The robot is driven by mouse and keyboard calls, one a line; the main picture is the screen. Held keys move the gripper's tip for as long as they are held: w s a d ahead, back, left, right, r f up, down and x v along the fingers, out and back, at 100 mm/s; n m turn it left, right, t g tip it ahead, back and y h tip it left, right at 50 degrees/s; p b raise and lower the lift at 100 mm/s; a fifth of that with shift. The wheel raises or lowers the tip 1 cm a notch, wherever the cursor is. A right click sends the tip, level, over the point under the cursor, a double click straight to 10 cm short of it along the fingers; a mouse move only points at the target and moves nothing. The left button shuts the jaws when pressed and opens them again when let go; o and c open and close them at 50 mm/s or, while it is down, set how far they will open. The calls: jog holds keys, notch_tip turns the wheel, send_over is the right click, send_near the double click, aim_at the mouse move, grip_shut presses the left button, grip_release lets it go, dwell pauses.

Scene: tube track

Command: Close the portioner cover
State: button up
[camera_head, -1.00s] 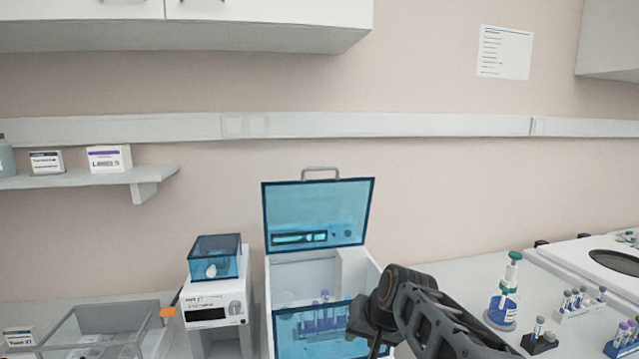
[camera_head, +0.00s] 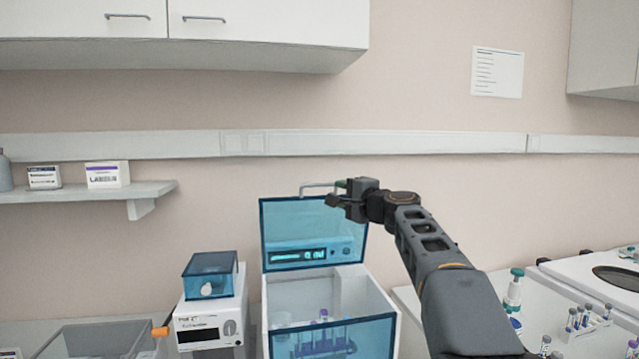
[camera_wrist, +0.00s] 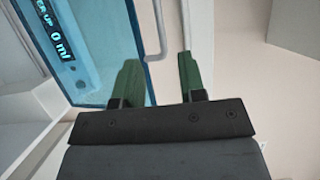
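The portioner is a white box (camera_head: 355,282) with a blue see-through cover (camera_head: 285,222) standing raised and open at its back. The cover has a grey handle (camera_head: 312,186) on its top edge. My gripper (camera_head: 335,194) is at the right end of this handle. In the wrist view the cover (camera_wrist: 105,25) fills the upper left, and my gripper's green fingers (camera_wrist: 160,78) are apart. The handle (camera_wrist: 160,30) shows in line with the gap between them. I cannot tell whether the fingers touch it.
A rack of tubes (camera_head: 325,338) stands inside the portioner behind its blue front panel. A small white device (camera_head: 208,322) with a blue lid stands close on the left. A teal-capped bottle (camera_head: 513,292) and tube racks are on the right. A wall cabinet (camera_head: 200,38) hangs above.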

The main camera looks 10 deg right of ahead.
aim_at(319, 186)
jog(key=p+x, duration=0.4)
jog(key=x, duration=0.5)
jog(key=shift+s+r, duration=0.1)
jog(key=shift+r, duration=0.1)
jog(key=shift+w+a+f+p, duration=0.1)
jog(key=shift+w+a+p, duration=0.25)
jog(key=shift+w+p, duration=0.25)
grip_shut()
